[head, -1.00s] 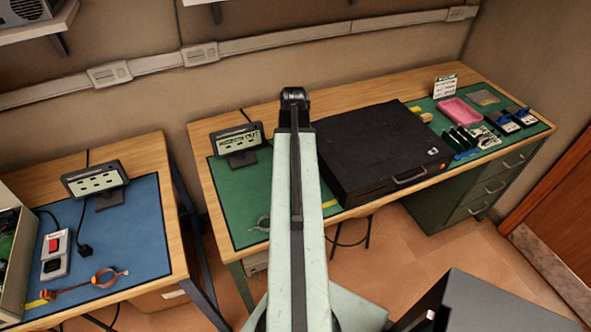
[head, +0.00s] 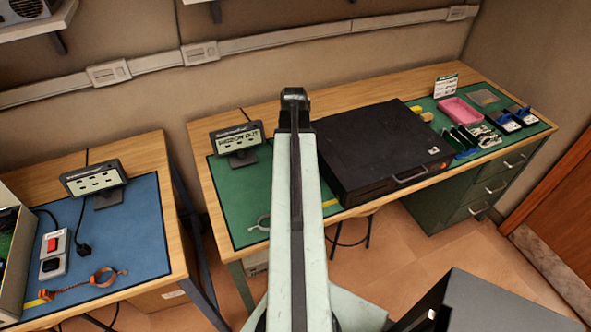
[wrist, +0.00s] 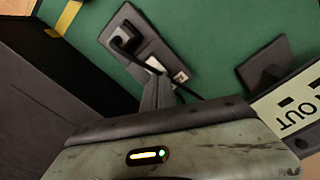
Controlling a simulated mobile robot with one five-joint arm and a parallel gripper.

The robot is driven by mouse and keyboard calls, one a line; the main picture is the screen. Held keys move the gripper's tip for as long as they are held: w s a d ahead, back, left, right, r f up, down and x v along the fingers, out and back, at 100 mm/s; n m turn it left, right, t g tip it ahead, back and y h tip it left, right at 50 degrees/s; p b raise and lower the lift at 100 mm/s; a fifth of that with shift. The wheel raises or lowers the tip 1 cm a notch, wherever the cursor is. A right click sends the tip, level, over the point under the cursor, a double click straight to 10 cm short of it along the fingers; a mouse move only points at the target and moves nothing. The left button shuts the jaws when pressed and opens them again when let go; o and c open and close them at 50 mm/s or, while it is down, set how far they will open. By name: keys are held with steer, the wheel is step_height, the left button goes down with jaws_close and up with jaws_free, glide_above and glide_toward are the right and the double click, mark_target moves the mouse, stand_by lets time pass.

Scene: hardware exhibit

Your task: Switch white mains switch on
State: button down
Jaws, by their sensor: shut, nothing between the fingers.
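In the wrist view a dark grey mains box (wrist: 150,48) lies on the green mat, with a black plug and cable at its upper end. A small white switch (wrist: 181,77) sits at its lower end. Its on or off position is too small to tell. My gripper (wrist: 156,78) is shut and empty, its tip just left of the white switch; I cannot tell whether they touch. In the head view my arm hides the box and switch.
A black case (head: 380,150) stands right of my arm. A sign reading OUT (head: 236,139) stands left of it. On the left table's blue mat lies another box with a red switch (head: 53,244). A pink tray (head: 460,109) and small parts are at far right.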

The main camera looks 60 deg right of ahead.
steer(key=shift+f+b, duration=0.6)
steer(key=shift+f, duration=0.05)
step_height(320, 180, up, 7)
steer(key=p, duration=0.7)
stand_by(0.5)
